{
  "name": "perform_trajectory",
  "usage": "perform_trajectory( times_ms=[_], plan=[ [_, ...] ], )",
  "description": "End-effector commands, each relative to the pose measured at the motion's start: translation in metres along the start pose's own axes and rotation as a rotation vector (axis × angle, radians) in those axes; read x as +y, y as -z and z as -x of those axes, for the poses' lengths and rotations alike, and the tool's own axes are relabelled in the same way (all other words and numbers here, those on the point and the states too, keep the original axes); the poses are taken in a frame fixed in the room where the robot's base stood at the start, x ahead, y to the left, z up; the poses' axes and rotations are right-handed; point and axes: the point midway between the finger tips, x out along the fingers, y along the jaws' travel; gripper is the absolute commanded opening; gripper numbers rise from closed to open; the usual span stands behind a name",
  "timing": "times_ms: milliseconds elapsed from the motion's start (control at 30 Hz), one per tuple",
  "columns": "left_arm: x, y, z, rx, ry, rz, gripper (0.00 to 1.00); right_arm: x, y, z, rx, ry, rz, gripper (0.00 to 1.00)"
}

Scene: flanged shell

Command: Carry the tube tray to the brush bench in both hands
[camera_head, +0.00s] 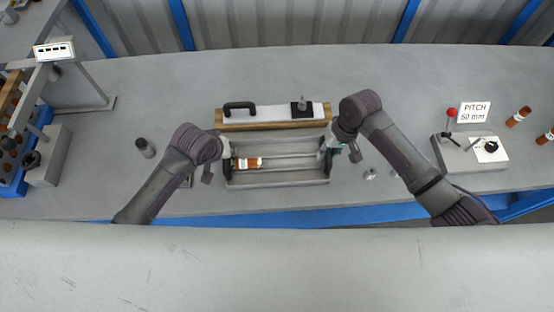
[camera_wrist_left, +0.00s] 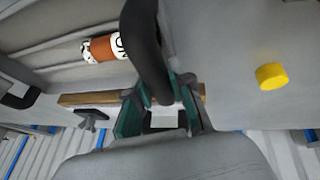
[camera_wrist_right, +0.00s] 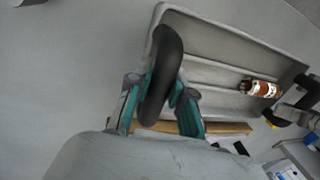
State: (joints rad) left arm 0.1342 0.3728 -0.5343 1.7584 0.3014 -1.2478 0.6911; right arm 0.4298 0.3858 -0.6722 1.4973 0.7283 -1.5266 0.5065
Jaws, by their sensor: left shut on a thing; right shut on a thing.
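The tube tray (camera_head: 277,184) is a grey open trough with ridges along its floor and a dark handle at each end. One orange-brown tube (camera_head: 248,163) with a white label lies at its left end; it also shows in the left wrist view (camera_wrist_left: 103,48) and the right wrist view (camera_wrist_right: 260,88). My left gripper (camera_wrist_left: 160,100) is shut on the left black handle (camera_wrist_left: 148,50). My right gripper (camera_wrist_right: 158,95) is shut on the right black handle (camera_wrist_right: 165,60). The tray looks level; I cannot tell whether it touches the bench.
A wood-edged white board (camera_head: 275,126) with a black handle lies just behind the tray. A grey device (camera_head: 470,153) by a "PITCH 50 mm" sign (camera_head: 473,112) stands right, with orange-brown tubes (camera_head: 518,117) beyond. A blue rack (camera_head: 12,180) is far left. A dark cylinder (camera_head: 145,148) stands left.

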Motion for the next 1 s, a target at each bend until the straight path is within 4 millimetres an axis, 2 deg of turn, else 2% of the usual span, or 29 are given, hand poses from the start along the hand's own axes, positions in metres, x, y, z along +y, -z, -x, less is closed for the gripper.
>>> perform_trajectory(
  times_ms=[367, 800, 1000],
  plan=[
    [0.001, 0.004, 0.007, 0.003, 0.001, 0.0, 0.0, -0.001, 0.002, 0.009, 0.004, 0.0, -0.001, 0.0],
    [0.008, 0.018, 0.042, 0.003, 0.002, 0.0, 0.0, -0.008, 0.002, 0.046, 0.004, -0.001, -0.002, 0.0],
    [0.009, 0.021, 0.047, 0.003, 0.002, 0.0, 0.0, -0.009, 0.002, 0.052, 0.004, -0.002, -0.002, 0.0]
  ],
)
